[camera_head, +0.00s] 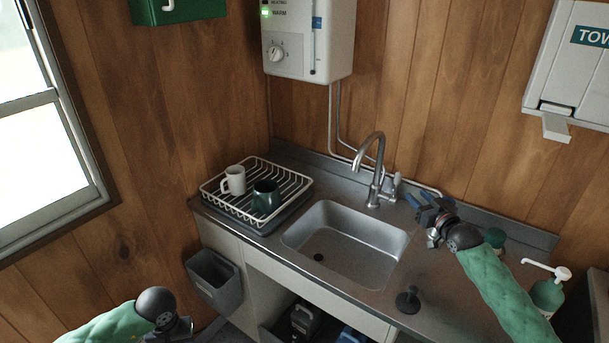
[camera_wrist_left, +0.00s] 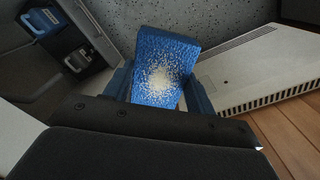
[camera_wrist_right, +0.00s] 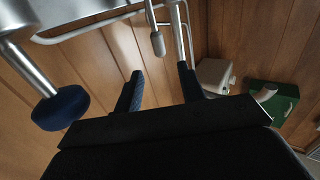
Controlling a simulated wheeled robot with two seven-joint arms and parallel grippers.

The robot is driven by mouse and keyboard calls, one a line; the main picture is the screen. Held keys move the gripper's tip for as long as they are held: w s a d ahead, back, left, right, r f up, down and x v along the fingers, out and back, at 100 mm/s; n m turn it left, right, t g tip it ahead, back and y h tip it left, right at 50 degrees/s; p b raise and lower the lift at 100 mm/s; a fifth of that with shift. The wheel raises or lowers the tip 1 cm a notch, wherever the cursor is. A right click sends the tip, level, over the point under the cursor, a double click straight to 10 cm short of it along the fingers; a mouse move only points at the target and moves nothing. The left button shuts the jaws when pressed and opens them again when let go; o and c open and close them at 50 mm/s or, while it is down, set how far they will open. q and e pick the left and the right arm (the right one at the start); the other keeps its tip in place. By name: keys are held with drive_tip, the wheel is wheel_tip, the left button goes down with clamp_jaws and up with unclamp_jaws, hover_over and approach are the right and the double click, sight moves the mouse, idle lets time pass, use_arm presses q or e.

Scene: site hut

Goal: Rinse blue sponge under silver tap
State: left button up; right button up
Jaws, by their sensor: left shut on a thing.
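The blue sponge (camera_wrist_left: 165,55) has a pale, grainy patch on its face. My left gripper (camera_wrist_left: 160,85) is shut on it, with a blue finger on each side. In the head view my left gripper (camera_head: 180,328) is low at the bottom edge, below the counter and left of the sink; the sponge is not visible there. The silver tap (camera_head: 374,165) stands behind the sink (camera_head: 345,240), its spout arching over the basin. No water shows. My right gripper (camera_head: 428,205) is right of the tap handle (camera_head: 395,185), apart from it. Its fingers (camera_wrist_right: 160,85) are open and empty.
A dish rack (camera_head: 215,190) with a white mug (camera_head: 233,180) and a dark green mug (camera_head: 265,196) is left of the sink. A black plunger-like thing (camera_head: 408,300) and a green pump bottle (camera_head: 547,292) are at right. A grey bin (camera_head: 215,280) hangs on the counter's left front.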

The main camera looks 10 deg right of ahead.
sight(400, 178)
use_arm(q)
drive_tip(key=shift+r+p, duration=0.2)
drive_tip(key=shift+p, duration=0.1)
wheel_tip(400, 178, up, 3)
drive_tip(key=p, duration=0.3)
drive_tip(key=shift+r, duration=0.1)
drive_tip(key=shift+r+p, duration=0.2)
drive_tip(key=shift+p, duration=0.1)
use_arm(e)
drive_tip(key=shift+w+a+r, duration=0.1)
drive_tip(key=shift+w+a, duration=0.1)
drive_tip(key=shift+w, duration=2.85)
drive_tip(key=shift+w+a, duration=0.15)
drive_tip(key=shift+w, duration=2.85)
drive_tip(key=shift+c, duration=0.2)
clamp_jaws()
